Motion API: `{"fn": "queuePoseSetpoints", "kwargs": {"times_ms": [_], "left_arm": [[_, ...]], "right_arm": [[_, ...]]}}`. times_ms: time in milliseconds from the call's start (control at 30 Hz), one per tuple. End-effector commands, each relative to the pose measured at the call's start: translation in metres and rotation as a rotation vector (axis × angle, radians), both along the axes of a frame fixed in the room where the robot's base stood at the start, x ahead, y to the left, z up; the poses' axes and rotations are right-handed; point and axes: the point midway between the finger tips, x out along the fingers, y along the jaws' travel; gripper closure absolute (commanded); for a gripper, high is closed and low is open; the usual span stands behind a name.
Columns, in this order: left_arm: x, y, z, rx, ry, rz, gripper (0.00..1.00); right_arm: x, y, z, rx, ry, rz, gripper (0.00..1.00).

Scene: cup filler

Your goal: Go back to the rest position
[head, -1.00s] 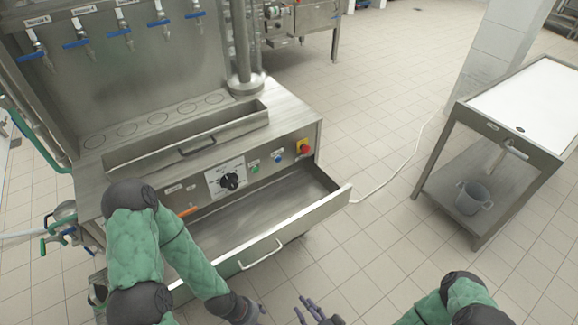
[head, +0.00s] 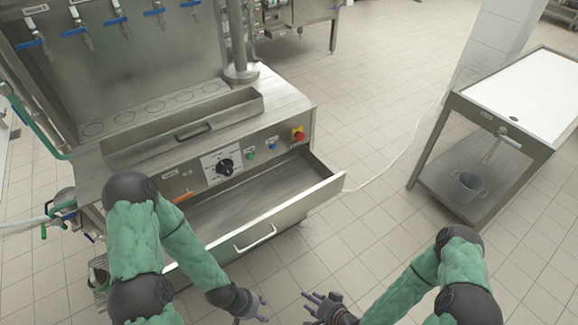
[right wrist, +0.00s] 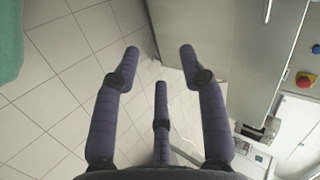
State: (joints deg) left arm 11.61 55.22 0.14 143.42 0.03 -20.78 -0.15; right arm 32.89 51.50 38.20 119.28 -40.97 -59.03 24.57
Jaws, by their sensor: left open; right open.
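My left gripper (head: 257,309) is at the bottom middle of the head view, in front of the open drawer (head: 318,197) of the filling machine. It is open and nothing shows in it. My right gripper (head: 312,303) is a little to its right, over the tiled floor, fingers pointing left toward the left gripper. In the right wrist view its fingers (right wrist: 160,75) are spread and empty, with floor and the machine's side beyond them. The two grippers are apart. Neither touches the machine in view.
The steel filling machine (head: 285,100) has several blue-handled taps, a dial (head: 224,167) and a red button (head: 298,134). Its long lower drawer stands pulled out and looks empty.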

Motion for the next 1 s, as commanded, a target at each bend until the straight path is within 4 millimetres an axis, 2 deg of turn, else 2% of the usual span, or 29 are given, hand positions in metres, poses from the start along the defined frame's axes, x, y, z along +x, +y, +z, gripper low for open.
{"fn": "queuePoseSetpoints", "kwargs": {"times_ms": [167,400,633,1000], "left_arm": [[0.0,0.0,0.0,0.0,0.0,0.0,0.52],[0.0,0.0,0.0,0.0,0.0,0.0,0.52],[0.0,0.0,0.0,0.0,0.0,0.0,0.52],[0.0,0.0,0.0,0.0,0.0,0.0,0.52]], "right_arm": [[-0.003,-0.014,-0.007,-0.209,0.139,0.16,0.57],[-0.026,-0.024,0.009,-0.38,0.337,0.342,0.57],[-0.041,-0.022,0.023,-0.415,0.423,0.41,0.57],[-0.042,-0.022,0.024,-0.415,0.429,0.413,0.57]]}}
